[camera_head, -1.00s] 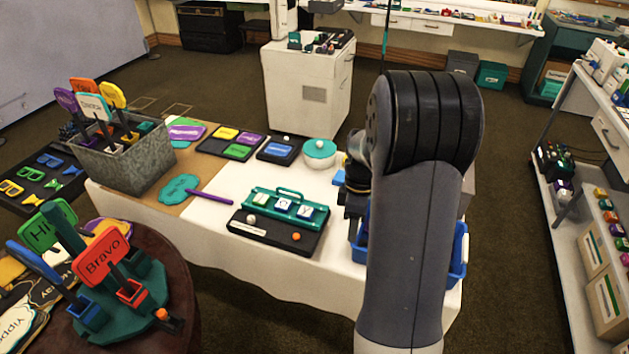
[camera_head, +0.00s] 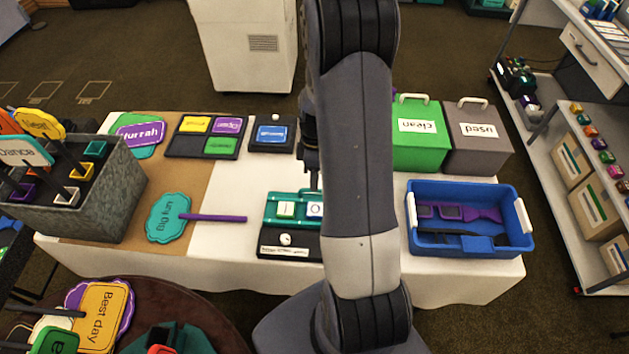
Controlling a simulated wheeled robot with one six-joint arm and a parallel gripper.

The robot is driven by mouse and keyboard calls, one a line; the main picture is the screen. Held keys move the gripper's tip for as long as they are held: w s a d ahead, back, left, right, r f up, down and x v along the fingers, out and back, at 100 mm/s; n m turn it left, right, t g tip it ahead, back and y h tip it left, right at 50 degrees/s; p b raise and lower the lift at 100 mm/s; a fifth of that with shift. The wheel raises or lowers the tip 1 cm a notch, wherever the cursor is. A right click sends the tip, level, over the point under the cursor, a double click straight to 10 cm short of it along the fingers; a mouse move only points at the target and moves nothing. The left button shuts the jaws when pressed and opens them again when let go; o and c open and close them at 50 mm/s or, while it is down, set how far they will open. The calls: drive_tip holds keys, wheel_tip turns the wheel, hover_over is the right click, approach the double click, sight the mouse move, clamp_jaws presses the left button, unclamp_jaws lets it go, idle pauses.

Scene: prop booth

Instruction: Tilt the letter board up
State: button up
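The letter board (camera_head: 275,213) is teal with white letter tiles and lies on a black base (camera_head: 268,243) on the white-clothed table. The base's front carries a white label strip and a white round knob. My arm hides the right part of the board and base. My gripper (camera_head: 314,186) is dark and points down at the board's back edge, where the teal handle was seen earlier. My arm partly covers it, so I cannot tell whether its fingers are open or touch the handle.
A blue bin (camera_head: 420,240) with purple props stands right of my arm, with a green "clean" box (camera_head: 418,150) and a grey "used" box (camera_head: 478,140) behind. A purple-handled teal sign (camera_head: 168,217) lies left. White cloth between is clear.

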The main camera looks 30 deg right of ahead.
drive_tip(key=shift+s+a+f, duration=0.1)
drive_tip(key=shift+s+f, duration=0.05)
drive_tip(key=shift+f, duration=0.5)
drive_tip(key=shift+s+a+f, duration=0.1)
drive_tip(key=shift+f, duration=0.55)
drive_tip(key=shift+c, duration=0.2)
clamp_jaws()
